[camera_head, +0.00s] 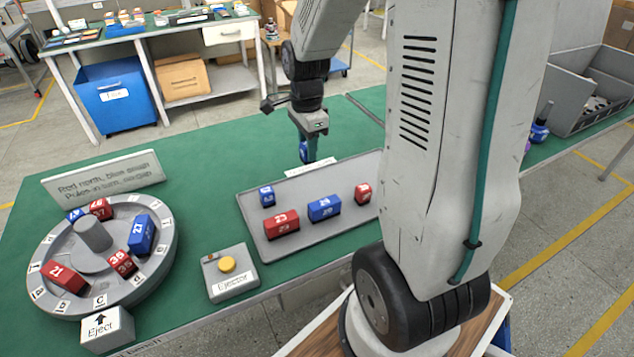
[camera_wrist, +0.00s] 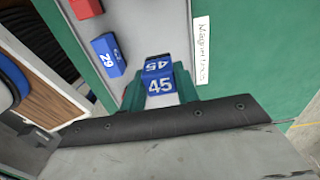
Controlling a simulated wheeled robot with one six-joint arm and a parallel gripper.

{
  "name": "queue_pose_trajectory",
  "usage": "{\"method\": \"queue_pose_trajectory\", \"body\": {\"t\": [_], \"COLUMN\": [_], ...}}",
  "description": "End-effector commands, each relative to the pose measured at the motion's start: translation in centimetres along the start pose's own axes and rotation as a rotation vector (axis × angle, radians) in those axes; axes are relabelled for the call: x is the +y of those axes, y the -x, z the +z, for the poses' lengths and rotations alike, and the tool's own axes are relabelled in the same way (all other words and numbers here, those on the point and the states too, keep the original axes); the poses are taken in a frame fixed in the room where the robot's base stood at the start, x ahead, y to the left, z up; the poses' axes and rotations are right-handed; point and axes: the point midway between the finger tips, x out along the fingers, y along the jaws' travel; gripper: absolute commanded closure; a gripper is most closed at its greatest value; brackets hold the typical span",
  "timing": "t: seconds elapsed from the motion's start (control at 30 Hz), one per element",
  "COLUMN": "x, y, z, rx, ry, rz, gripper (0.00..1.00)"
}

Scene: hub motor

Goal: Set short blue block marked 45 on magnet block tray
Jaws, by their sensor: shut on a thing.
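The short blue block marked 45 (camera_wrist: 159,84) is held between the green fingers of my gripper (camera_head: 307,148). In the head view the block (camera_head: 310,154) shows below the fingers, near the far edge of the grey magnet block tray (camera_head: 253,221). In the wrist view the block overlaps the tray (camera_wrist: 152,30); whether it touches the surface is unclear. On the tray lie a short blue block (camera_head: 267,196), a long red block marked 23 (camera_head: 281,223), a long blue block (camera_head: 324,208) and a short red block (camera_head: 363,193).
A round grey carousel (camera_head: 85,262) with red and blue blocks stands at left, with a sign (camera_head: 103,177) behind it. An ejector button box (camera_head: 232,273) sits between it and the tray. A white label (camera_wrist: 201,50) lies beside the tray. Grey bins (camera_head: 590,90) stand at right.

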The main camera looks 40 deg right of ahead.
Motion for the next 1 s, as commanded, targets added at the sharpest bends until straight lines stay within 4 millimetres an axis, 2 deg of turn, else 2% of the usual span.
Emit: {"method": "queue_pose_trajectory", "body": {"t": [0.3,0.47,0.67,1.0], "x": [0.2,0.1,0.2,0.1], "y": [-5.0,-6.4,-9.3,-9.9], "z": [0.0,-0.1,-0.2,-0.2], "rx": [-0.001,0.0,-0.001,0.0], "ry": [-0.014,-0.014,-0.015,-0.015], "rz": [0.005,0.003,0.005,0.001], "gripper": [0.95,0.95,0.95,0.95]}}
